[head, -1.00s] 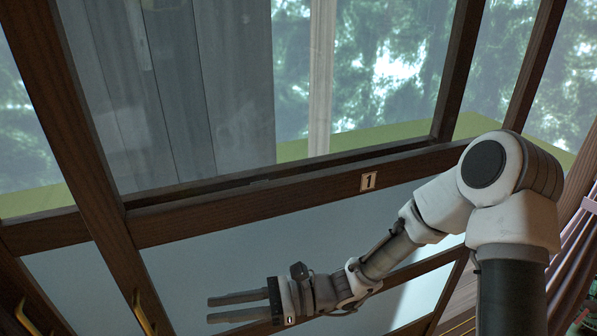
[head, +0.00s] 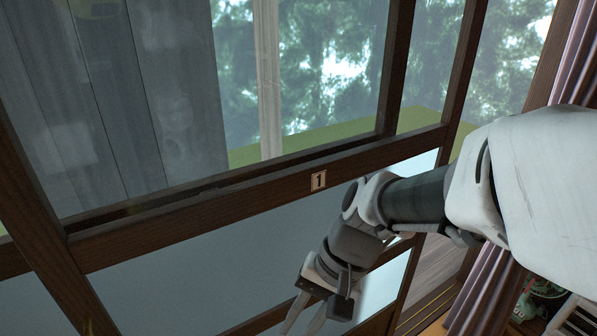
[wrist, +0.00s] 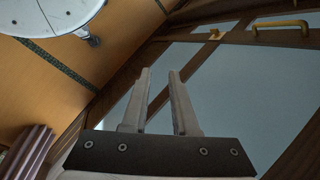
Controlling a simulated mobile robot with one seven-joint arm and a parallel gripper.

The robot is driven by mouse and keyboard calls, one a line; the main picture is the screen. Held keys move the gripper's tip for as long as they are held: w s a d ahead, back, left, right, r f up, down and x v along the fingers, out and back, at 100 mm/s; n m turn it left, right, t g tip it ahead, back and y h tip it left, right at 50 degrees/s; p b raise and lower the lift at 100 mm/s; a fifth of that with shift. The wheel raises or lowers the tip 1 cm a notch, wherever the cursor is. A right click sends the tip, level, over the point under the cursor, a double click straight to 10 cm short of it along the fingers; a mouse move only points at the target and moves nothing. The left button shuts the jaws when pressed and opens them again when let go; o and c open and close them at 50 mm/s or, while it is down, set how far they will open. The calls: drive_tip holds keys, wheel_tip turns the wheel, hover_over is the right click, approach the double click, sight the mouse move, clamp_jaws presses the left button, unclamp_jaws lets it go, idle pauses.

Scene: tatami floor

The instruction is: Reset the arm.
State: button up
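My gripper (head: 303,318) hangs low in front of the window frame in the head view, its fingers pointing down and left. In the wrist view the two fingers of my gripper (wrist: 158,85) stand apart with a clear gap and nothing between them. My arm comes in from the right side of the head view, bent at the elbow, with its white upper link close to the camera. The fingertips are near the bottom edge of the head view.
Purple curtains (head: 487,300) hang at the right.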

drive_tip(key=d+r+n+t+h, duration=0.1)
drive_tip(key=d+r+t+h, duration=0.1)
drive_tip(key=d+r, duration=0.3)
drive_tip(key=s+d+r+n+t+h, duration=0.1)
drive_tip(key=d+r+t, duration=0.3)
drive_tip(key=d, duration=0.4)
drive_tip(key=shift+s+d+r+n+t+h, duration=0.3)
drive_tip(key=shift+d+r+n+t+h, duration=0.15)
drive_tip(key=shift+h, duration=0.35)
drive_tip(key=shift+a, duration=0.1)
idle(0.7)
